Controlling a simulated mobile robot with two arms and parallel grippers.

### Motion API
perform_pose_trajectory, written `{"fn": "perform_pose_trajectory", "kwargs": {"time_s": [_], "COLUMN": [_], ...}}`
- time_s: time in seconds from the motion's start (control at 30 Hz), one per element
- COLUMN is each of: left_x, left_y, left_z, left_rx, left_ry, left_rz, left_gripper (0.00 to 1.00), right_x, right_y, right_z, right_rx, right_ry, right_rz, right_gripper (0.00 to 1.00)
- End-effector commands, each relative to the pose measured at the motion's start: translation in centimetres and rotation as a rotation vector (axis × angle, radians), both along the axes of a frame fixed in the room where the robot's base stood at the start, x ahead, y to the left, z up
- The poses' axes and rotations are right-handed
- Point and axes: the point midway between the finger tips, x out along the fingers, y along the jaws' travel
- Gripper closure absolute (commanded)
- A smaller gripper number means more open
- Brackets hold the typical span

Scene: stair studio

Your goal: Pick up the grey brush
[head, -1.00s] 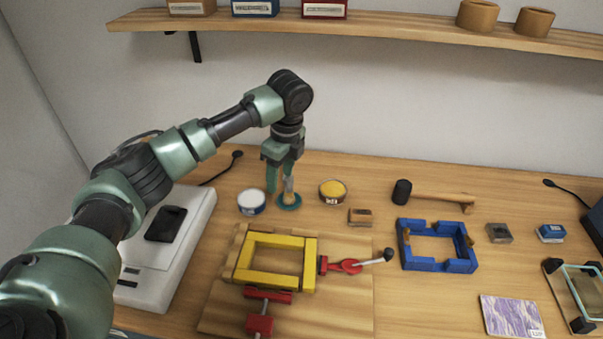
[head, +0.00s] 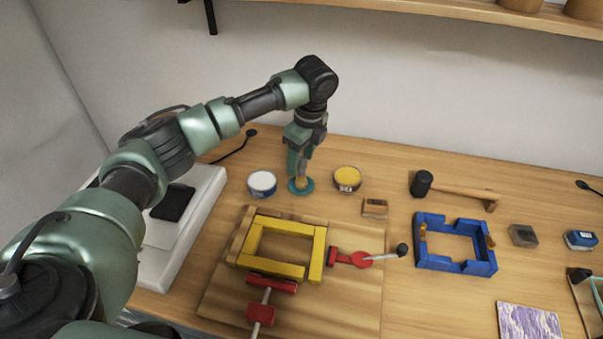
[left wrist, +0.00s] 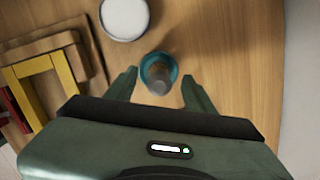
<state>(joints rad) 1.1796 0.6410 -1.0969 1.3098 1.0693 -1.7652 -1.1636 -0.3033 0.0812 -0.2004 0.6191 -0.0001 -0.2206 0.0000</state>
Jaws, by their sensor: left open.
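The brush (head: 301,182) stands upright on a teal round base (head: 309,189) on the bench, left of the yellow tin. Much of it is hidden behind my left gripper in the head view. In the left wrist view its greyish top (left wrist: 158,82) points up at the camera, with the teal base (left wrist: 171,62) around its foot. My left gripper (head: 299,165) points down over it. The wrist view shows the gripper (left wrist: 159,75) open, one finger on each side of the brush with gaps between. My right gripper is not in view.
A white tin (head: 262,184) and a yellow tin (head: 347,179) flank the brush closely. A wooden block (head: 375,208) and a mallet (head: 455,190) lie to the right. A yellow frame (head: 322,255) with red clamps sits in front. The wall is behind.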

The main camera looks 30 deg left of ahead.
Motion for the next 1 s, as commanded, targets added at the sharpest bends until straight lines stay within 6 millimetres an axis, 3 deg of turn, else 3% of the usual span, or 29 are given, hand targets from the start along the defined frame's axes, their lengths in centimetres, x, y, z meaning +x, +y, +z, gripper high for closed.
{"fn": "perform_pose_trajectory", "kwargs": {"time_s": [0.4,0.67,0.87,1.0], "left_x": [0.0,0.0,0.0,0.0], "left_y": [0.3,0.3,0.3,0.3], "left_z": [-5.2,-5.6,-5.6,-5.5], "left_rx": [0.001,0.001,0.001,0.001], "left_ry": [0.001,-0.001,0.000,-0.001], "left_rz": [0.001,0.000,0.000,0.000], "left_gripper": [0.46,0.46,0.99,1.00], "right_x": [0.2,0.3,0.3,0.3], "right_y": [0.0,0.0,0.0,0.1], "right_z": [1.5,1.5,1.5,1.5], "right_rx": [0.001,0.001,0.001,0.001], "right_ry": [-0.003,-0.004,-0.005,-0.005], "right_rz": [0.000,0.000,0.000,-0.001], "right_gripper": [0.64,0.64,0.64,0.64]}}
